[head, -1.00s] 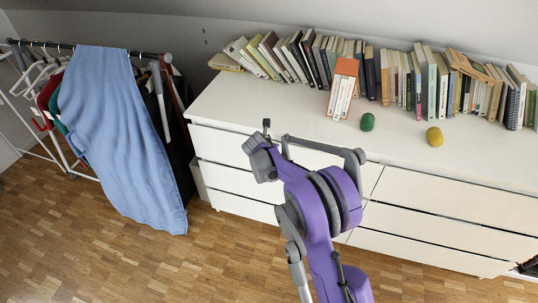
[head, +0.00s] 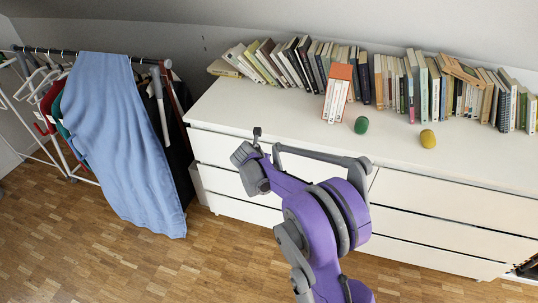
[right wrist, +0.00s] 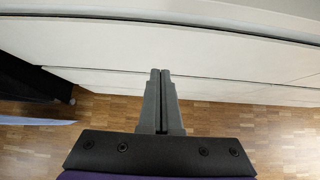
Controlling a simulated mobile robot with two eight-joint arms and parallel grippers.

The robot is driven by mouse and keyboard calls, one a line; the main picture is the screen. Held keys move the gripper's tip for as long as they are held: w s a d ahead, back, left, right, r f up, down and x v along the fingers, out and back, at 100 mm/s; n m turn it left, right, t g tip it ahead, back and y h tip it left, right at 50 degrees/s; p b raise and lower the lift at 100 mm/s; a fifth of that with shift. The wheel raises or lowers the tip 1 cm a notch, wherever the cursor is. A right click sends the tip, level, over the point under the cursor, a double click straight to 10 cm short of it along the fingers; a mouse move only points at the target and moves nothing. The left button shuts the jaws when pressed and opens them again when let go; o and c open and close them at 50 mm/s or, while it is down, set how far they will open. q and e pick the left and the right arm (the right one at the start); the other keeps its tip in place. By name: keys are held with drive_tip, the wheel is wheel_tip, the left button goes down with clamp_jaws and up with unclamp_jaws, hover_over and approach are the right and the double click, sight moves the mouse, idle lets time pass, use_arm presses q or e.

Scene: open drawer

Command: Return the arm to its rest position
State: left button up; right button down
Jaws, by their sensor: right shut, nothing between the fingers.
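My right arm (head: 325,222), purple and grey, reaches up from the bottom of the head view in front of the white dresser (head: 430,190). Its grey wrist end is at the dresser's left drawers. In the right wrist view my right gripper (right wrist: 160,73) is shut, its two dark fingers together with nothing between them. The fingertips show against the white drawer fronts (right wrist: 230,58); whether they touch them I cannot tell. The drawer fronts look flush in the head view, though the arm hides part of them. My left gripper is not in view.
On the dresser top are a row of books (head: 290,62), an orange-topped book block (head: 337,95), a green object (head: 361,125) and a yellow one (head: 428,138). A clothes rack with a blue cloth (head: 120,140) stands left. The wooden floor (head: 100,250) in front is clear.

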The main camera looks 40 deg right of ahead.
drive_tip(key=s+a+r+m+y, duration=0.2)
drive_tip(key=s+a+r+m, duration=0.55)
drive_tip(key=s+a, duration=0.45)
drive_tip(key=s+a+f+m+y, duration=0.25)
drive_tip(key=s+a+m, duration=0.25)
drive_tip(key=s+m, duration=0.55)
drive_tip(key=s+a+f+m+y, duration=0.25)
drive_tip(key=s+a+m, duration=0.4)
drive_tip(key=s, duration=0.65)
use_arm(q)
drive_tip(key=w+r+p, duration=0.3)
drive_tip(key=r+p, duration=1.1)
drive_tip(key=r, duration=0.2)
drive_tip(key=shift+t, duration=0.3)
use_arm(e)
wheel_tip(320, 180, up, 16)
drive_tip(key=w+m, duration=0.1)
drive_tip(key=w, duration=0.1)
drive_tip(key=shift+w+d, duration=0.4)
drive_tip(key=shift+d, duration=0.05)
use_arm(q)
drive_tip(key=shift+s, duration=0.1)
use_arm(e)
drive_tip(key=shift+s, duration=0.1)
